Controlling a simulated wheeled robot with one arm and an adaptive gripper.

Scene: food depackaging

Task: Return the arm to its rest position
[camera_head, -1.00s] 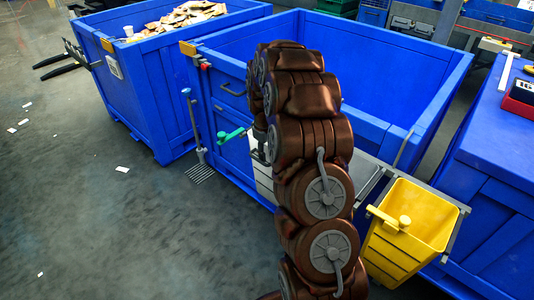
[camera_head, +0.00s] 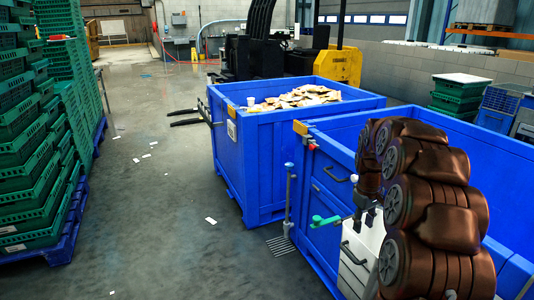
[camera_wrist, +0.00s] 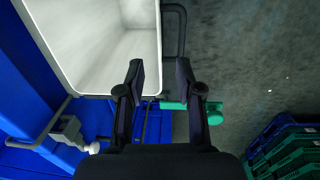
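My arm (camera_head: 435,210) is folded up at the right of the head view, in front of a blue bin. My gripper (camera_wrist: 158,68) shows in the wrist view with its two dark fingers apart and nothing between them. Beyond the fingers are a white container (camera_wrist: 100,85) and dark floor.
A blue bin (camera_head: 266,172) full of packets stands at the centre, beside the larger blue bin (camera_head: 325,215). Green crate stacks (camera_head: 22,160) stand on a blue pallet at left. A forklift (camera_head: 265,55) is behind. The grey floor between is mostly clear, with paper scraps.

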